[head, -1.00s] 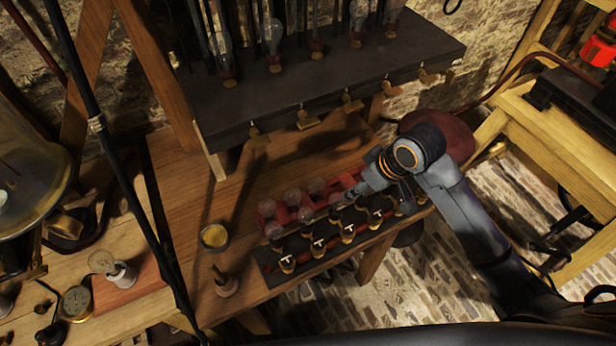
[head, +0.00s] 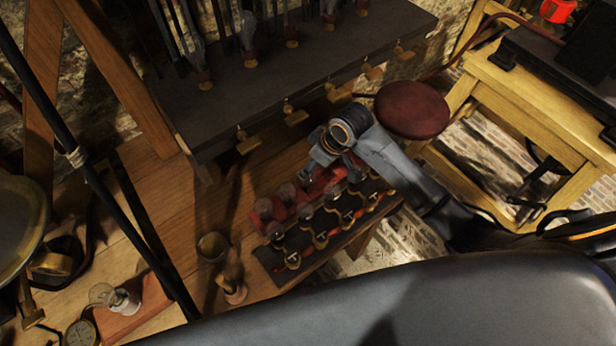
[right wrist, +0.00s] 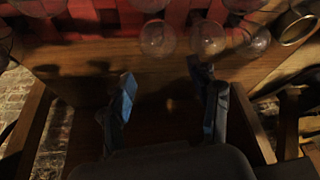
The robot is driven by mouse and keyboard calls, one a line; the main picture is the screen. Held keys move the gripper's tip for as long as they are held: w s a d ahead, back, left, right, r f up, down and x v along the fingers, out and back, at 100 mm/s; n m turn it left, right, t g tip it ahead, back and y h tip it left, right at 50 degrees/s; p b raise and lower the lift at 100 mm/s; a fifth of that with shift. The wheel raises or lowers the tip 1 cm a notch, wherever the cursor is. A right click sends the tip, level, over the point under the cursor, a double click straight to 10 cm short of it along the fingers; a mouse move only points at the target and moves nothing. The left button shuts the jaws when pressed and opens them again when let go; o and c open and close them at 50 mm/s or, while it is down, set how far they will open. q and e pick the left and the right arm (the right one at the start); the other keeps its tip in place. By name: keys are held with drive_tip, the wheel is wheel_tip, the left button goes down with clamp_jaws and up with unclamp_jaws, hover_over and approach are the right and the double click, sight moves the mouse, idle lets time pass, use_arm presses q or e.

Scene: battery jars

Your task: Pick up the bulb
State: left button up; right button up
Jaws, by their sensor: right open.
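Several clear glass bulbs sit in a red rack on the wooden bench; in the head view one is at the rack's left end (head: 263,207), with another bulb (head: 287,192) beside it. In the right wrist view, glass bulbs (right wrist: 158,38) and (right wrist: 208,38) show along the top, beyond the fingertips. My right gripper (right wrist: 166,84) is open, with nothing between its fingers. In the head view it is over the red rack, and its fingertips are hard to make out. My left gripper is not in view.
A dark strip with brass fittings (head: 320,238) runs along the bench front. A dark shelf (head: 235,95) overhangs behind. A small cup (head: 213,246) and a wooden-handled piece (head: 232,288) stand left of the rack. Another bulb in a holder (head: 101,294) lies farther left.

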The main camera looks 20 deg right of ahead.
sight(309, 181)
drive_tip(key=f, duration=0.1)
drive_tip(key=f+p, duration=0.1)
drive_tip(key=f, duration=0.2)
drive_tip(key=shift+w+a+f+p, duration=0.1)
drive_tip(key=shift+w+a+p, duration=0.05)
drive_tip(key=shift+a+p, duration=0.2)
drive_tip(key=shift+w+f, duration=0.1)
drive_tip(key=shift+f, duration=0.25)
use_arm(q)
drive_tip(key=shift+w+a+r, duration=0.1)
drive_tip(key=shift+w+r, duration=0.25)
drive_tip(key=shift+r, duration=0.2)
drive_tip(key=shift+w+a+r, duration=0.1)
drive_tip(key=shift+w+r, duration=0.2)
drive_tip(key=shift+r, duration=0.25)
use_arm(e)
drive_tip(key=c, duration=0.7)
drive_tip(key=shift+c, duration=0.2)
